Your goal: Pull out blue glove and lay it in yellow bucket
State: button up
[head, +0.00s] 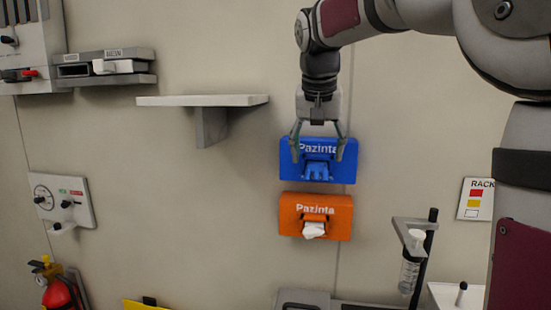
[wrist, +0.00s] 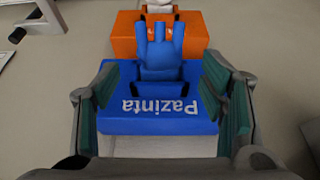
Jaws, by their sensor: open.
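A blue glove (head: 317,171) sticks out of the slot of the blue dispenser box (head: 345,165) on the wall. In the wrist view the glove (wrist: 162,60) shows its fingers pointing away toward an orange box. My gripper (head: 317,154) is open in front of the blue box, pointing down, with one finger on each side of the glove. In the wrist view the fingers of my gripper (wrist: 163,82) stand well apart with the glove centred between them, not gripped. A yellow edge (head: 143,304) shows at the bottom of the head view; I cannot tell if it is the bucket.
An orange dispenser box (head: 340,216) with white material in its slot hangs just below. A white shelf (head: 200,100) juts out to the left. A stand with a tube (head: 410,265) is at the lower right. A red extinguisher (head: 57,295) is at the lower left.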

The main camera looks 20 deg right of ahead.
jog(key=shift+x, duration=1.45)
jog(key=c, duration=0.9)
jog(key=shift+s+a, duration=0.1)
jog(key=shift+s, duration=0.05)
jog(key=shift+s+a+p, duration=0.15)
jog(key=shift+s+p, duration=0.15)
jog(key=shift+p, duration=0.05)
jog(key=shift+s+a+p, duration=0.4)
jog(key=shift+s+a, duration=0.1)
jog(key=shift+s, duration=0.2)
jog(key=shift+s+a, duration=0.2)
jog(key=shift+s, duration=0.05)
jog(key=shift+s+a, duration=0.1)
jog(key=shift+s, duration=0.05)
